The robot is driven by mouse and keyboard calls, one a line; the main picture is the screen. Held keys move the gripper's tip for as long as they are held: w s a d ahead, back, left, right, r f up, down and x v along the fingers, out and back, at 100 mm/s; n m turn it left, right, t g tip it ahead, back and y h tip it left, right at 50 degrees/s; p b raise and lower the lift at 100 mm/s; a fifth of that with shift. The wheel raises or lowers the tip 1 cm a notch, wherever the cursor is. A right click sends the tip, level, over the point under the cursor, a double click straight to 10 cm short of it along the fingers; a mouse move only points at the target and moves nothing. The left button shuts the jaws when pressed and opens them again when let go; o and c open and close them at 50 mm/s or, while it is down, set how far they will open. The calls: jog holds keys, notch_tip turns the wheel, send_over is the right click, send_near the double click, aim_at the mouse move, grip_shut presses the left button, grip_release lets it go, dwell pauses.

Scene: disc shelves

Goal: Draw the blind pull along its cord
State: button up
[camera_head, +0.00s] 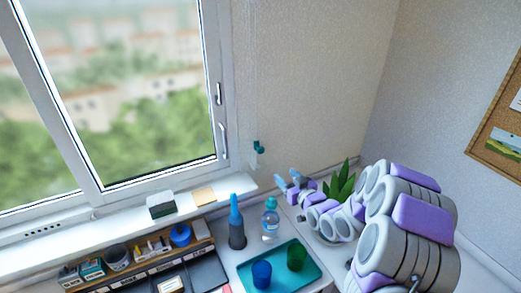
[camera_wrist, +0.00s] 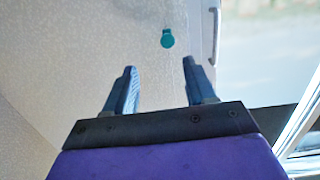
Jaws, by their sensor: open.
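The blind pull (camera_head: 257,146) is a small teal piece on a thin pale cord (camera_head: 250,80) that hangs along the wall right of the window. My gripper (camera_head: 286,178) is open and empty, below and to the right of the pull in the head view. In the wrist view the pull (camera_wrist: 167,40) shows beyond the tips of my open gripper (camera_wrist: 159,64), between the two fingers in the picture and closer to the right one. The fingers do not touch it. The cord is only faintly visible there.
The window frame (camera_head: 218,80) with its handle stands left of the cord. Below are a sill (camera_head: 100,218), a blue-tipped bottle (camera_head: 236,222), a clear bottle (camera_head: 270,220), and a teal tray (camera_head: 300,268) with two cups. A plant (camera_head: 342,182) stands beside my arm.

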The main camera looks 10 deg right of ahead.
jog(key=d+t, duration=0.1)
jog(key=d, duration=0.1)
send_near(261, 151)
jog(key=shift+y, duration=0.3)
jog(key=x, duration=0.3)
jog(key=b+x, duration=0.1)
jog(key=x, duration=0.2)
jog(key=a+x, duration=0.1)
jog(key=x, duration=0.3)
jog(key=shift+s+f, duration=0.1)
jog(key=shift+f, duration=0.05)
jog(key=shift+w+d+b, duration=0.3)
jog(key=shift+w+d, duration=0.2)
jog(key=shift+d, duration=0.7)
jog(key=shift+a, duration=1.05)
jog(key=shift+c, duration=1.4)
jog(key=shift+w+d, duration=0.1)
jog(key=shift+d, duration=0.5)
jog(key=c, duration=0.5)
grip_shut()
jog(key=shift+a, duration=0.2)
